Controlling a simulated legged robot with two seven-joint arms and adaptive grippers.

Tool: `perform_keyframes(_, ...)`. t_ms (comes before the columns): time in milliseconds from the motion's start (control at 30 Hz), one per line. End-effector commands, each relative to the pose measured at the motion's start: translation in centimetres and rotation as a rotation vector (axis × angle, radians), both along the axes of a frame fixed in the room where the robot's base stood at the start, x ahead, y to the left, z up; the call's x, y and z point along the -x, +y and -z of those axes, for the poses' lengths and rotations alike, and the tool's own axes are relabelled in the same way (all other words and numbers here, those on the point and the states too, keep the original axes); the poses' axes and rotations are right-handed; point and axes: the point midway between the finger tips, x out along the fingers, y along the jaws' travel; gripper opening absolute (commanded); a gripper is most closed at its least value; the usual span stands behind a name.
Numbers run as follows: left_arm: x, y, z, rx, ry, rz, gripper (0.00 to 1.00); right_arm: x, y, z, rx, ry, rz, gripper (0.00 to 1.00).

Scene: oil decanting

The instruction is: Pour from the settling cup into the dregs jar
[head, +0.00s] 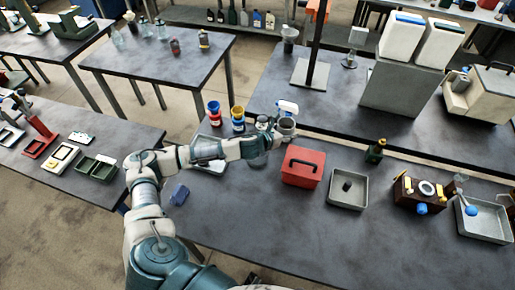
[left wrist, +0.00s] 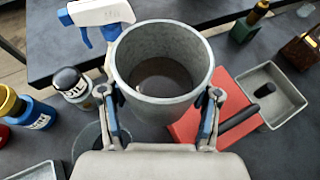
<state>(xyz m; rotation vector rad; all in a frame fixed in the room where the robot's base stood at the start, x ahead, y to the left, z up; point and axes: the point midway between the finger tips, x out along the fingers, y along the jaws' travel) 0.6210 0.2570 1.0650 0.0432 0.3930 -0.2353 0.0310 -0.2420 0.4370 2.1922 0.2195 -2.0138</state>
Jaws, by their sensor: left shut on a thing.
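My left gripper (head: 279,136) is shut on a grey, thick-walled cup (head: 287,126), which I take to be the settling cup. In the left wrist view the gripper's fingers (left wrist: 162,98) grip the cup (left wrist: 162,103) from both sides. The cup looks about upright and above the table; a dark grey-brown surface shows inside. A clear round glass vessel (left wrist: 88,143), possibly the dregs jar, stands below and left of the gripper in the left wrist view, partly hidden by it. My right gripper is not in view.
A red toolbox (head: 304,167) stands right of the cup, beside a grey tray (head: 348,189). The table's front (head: 300,235) is clear.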

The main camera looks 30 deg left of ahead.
Motion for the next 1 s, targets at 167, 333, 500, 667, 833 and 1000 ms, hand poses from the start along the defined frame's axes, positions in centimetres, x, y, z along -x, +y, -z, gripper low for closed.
perform_keyframes(167,-1.8,1.5,-0.4,-0.005,-0.009,0.056,0.00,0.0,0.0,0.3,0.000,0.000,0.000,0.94)
perform_keyframes(333,-2.9,2.5,-0.3,-0.005,-0.009,0.107,0.00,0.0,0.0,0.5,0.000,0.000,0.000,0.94)
perform_keyframes(500,-3.8,3.9,0.0,-0.008,-0.010,0.156,0.00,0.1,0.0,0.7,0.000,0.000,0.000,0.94)
perform_keyframes(667,-4.5,5.4,0.7,-0.007,-0.006,0.205,0.00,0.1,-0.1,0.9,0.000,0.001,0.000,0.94)
perform_keyframes(833,-4.9,6.9,1.3,-0.001,-0.002,0.246,0.00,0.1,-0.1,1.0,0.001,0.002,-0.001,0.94)
perform_keyframes(1000,-5.1,8.1,1.8,0.001,0.001,0.272,0.00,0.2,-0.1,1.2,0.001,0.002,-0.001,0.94)
